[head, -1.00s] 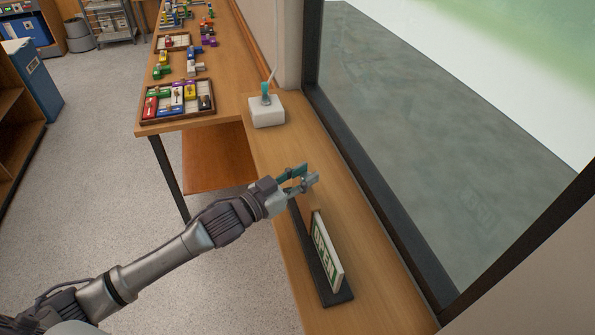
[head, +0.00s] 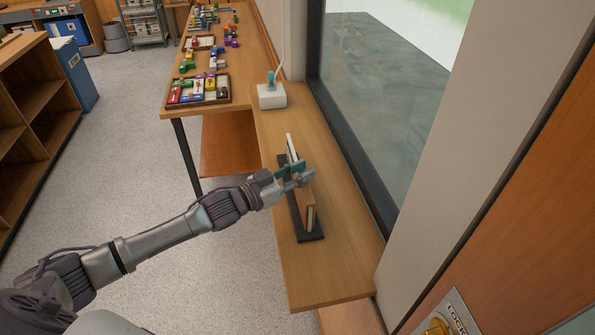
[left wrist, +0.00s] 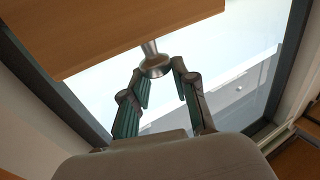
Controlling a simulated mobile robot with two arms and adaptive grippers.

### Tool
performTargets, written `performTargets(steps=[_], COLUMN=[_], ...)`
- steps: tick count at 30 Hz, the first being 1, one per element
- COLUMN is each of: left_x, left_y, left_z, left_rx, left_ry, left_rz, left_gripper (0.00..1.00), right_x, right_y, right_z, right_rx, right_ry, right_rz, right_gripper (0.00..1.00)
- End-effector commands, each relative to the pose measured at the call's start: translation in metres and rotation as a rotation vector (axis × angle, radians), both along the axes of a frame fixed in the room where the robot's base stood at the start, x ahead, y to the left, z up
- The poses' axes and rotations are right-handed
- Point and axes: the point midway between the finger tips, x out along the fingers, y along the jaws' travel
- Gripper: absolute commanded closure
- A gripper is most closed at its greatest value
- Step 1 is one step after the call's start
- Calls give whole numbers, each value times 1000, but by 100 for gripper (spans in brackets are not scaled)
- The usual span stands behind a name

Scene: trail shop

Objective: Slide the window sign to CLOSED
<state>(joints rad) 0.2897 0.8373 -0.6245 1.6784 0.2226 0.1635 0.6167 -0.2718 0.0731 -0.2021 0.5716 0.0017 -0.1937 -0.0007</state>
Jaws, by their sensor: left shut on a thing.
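The window sign stands on a dark base (head: 311,236) on the wooden window ledge. A thin white panel (head: 291,146) rises at its far end, and a brown, pale-edged part (head: 309,208) stands at its near end. No lettering on the sign is readable now. My left gripper (head: 296,174) is at the middle of the sign and hides part of it. In the left wrist view its fingers (left wrist: 160,88) are around a small metal knob (left wrist: 153,64), and it is shut on it. My right gripper is not in view.
A white box (head: 271,97) with a teal-topped item stands farther along the ledge (head: 335,280). A table beyond holds a tray (head: 198,101) and several coloured pieces. The window (head: 375,95) is right of the ledge. A wooden shelf (head: 40,110) stands at the left.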

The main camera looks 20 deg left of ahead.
Motion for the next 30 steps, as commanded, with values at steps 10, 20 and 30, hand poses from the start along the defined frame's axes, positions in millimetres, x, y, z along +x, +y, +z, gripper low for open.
performTargets(steps=[10, 20, 30], left_x=[-3, -3, -43], left_y=[-2, 1, 27], left_z=[-13, -11, -13], left_rx=[3, 6, 9], left_ry=[24, 20, 26], left_rz=[-1, 2, 1], left_gripper=[51, 47, 47], right_x=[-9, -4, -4], right_y=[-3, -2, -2], right_z=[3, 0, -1], right_rx=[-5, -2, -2], right_ry=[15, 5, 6], right_rz=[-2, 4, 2], right_gripper=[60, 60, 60])
